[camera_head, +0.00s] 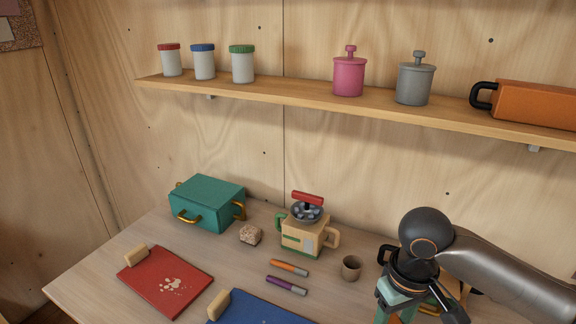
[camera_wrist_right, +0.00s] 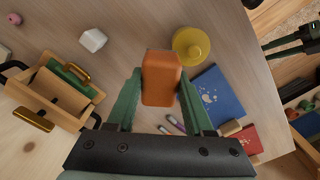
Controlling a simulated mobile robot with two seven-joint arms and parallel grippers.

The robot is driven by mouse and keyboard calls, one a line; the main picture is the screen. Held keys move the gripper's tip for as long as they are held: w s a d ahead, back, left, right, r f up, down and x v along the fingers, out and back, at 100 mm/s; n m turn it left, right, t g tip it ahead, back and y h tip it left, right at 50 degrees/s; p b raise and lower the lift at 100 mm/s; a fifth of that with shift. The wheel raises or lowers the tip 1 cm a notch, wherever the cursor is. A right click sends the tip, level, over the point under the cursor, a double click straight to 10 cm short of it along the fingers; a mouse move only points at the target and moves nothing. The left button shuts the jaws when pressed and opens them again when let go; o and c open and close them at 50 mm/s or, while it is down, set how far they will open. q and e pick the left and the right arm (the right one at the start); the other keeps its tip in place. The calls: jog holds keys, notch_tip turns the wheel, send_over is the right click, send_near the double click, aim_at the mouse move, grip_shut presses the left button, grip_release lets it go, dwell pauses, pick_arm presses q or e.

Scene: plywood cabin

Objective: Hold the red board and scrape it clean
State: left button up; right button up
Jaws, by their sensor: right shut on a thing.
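The red board (camera_head: 160,290) lies flat at the left front of the table, with pale splotches on it and a light wooden block at its far left edge. Part of it also shows in the right wrist view (camera_wrist_right: 250,144). My right gripper (camera_head: 418,312) is over the right part of the table, well right of the red board. In the right wrist view it is shut on an orange block (camera_wrist_right: 161,78); whether this is a scraper I cannot tell. My left gripper is not in the head view; dark prongs at the wrist view's top right may be it.
The blue board (camera_head: 262,312) with a wooden block lies between. Behind are a teal box (camera_head: 206,203), a beige jug (camera_head: 302,232), two markers (camera_head: 288,267) and a brown cup (camera_head: 351,267). A yellow pot (camera_wrist_right: 191,46) stands near the front edge. A shelf (camera_head: 290,95) with jars hangs above.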

jog(key=s+d+m, duration=0.1)
jog(key=s+d+r+m, duration=0.1)
jog(key=m, duration=0.1)
jog(key=shift+d+r+m, duration=0.15)
jog(key=shift+m, duration=0.15)
